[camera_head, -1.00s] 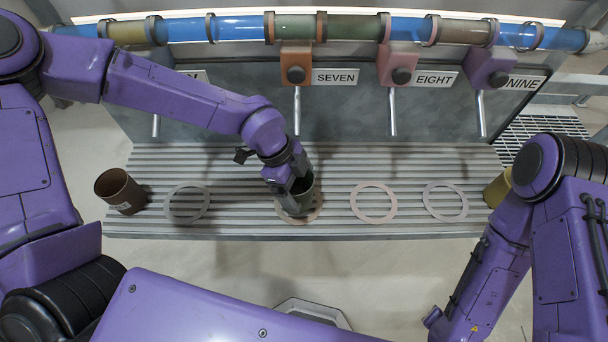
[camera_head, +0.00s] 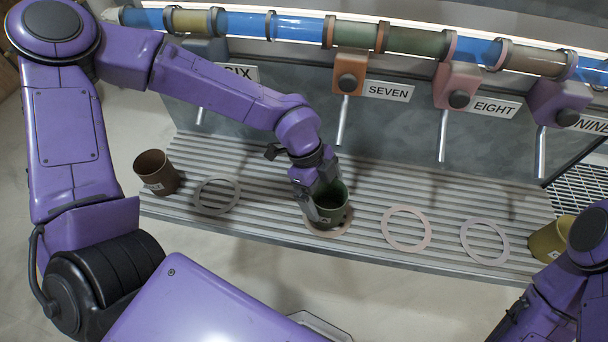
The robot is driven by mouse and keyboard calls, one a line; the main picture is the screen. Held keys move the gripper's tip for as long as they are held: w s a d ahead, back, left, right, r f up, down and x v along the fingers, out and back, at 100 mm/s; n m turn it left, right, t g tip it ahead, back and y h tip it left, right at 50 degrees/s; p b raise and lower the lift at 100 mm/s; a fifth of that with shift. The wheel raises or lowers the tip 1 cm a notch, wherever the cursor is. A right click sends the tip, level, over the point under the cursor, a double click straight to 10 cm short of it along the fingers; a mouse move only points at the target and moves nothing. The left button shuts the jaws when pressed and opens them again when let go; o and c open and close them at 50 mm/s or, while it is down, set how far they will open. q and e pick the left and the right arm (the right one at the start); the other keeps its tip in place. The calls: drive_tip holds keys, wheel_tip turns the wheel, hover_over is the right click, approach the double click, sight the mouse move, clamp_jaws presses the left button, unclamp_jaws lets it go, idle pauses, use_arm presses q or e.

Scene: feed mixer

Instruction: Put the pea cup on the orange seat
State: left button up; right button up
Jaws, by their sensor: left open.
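The green pea cup (camera_head: 333,206) stands upright on the ribbed shelf, in front of the SEVEN dispenser. The orange seat (camera_head: 322,231) is a flat ring under it, and only its front rim shows. My left gripper (camera_head: 316,200) is at the cup's left side with its fingers low and close to the cup wall. It is open; whether a finger still touches the cup is unclear. My right arm shows at the lower right, but its gripper is out of view.
A brown cup (camera_head: 157,173) stands at the shelf's left end and an olive-yellow cup (camera_head: 549,241) at the right end. Empty rings lie at left (camera_head: 217,197) and right of the pea cup, including a pink ring (camera_head: 407,248). Dispenser levers (camera_head: 342,120) hang behind.

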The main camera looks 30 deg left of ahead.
use_arm(q)
drive_tip(key=a, duration=0.6)
drive_tip(key=w+a, duration=0.1)
drive_tip(key=a, duration=0.3)
drive_tip(key=shift+b, duration=0.4)
